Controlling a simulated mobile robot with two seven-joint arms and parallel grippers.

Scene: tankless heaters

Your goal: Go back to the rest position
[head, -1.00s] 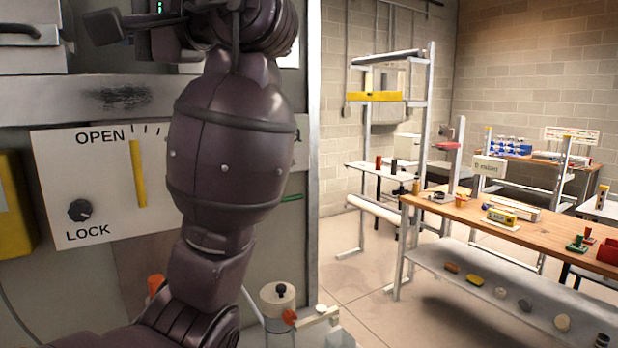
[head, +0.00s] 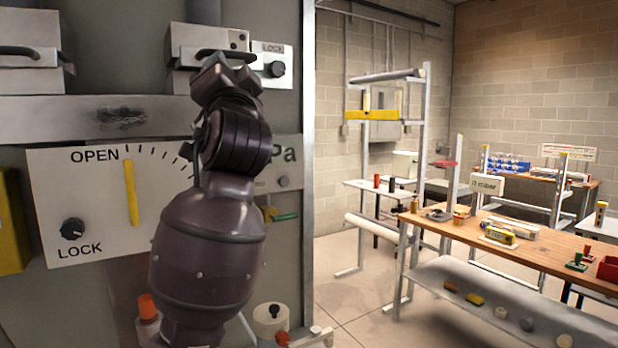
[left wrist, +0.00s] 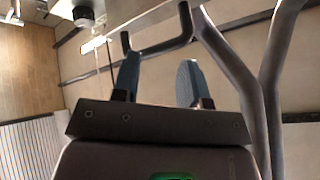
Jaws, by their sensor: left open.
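My left arm (head: 208,240) rises in front of the grey panel in the head view. Its far end (head: 228,85) is near a black handle on the upper panel; whether they touch cannot be told. The fingers of that gripper cannot be made out in the head view. In the left wrist view my left gripper (left wrist: 159,62) has its two blue-grey fingers spread apart, with nothing held between them. Dark tubular bars (left wrist: 225,55) show beyond and beside the fingers. My right gripper is in neither view.
The panel carries a white OPEN/LOCK plate (head: 90,205) with a yellow pointer and black knob. A yellow box (head: 12,225) is at far left. A wooden workbench (head: 545,246) and a metal rack (head: 420,140) stand to the right. Open floor (head: 345,305) lies between.

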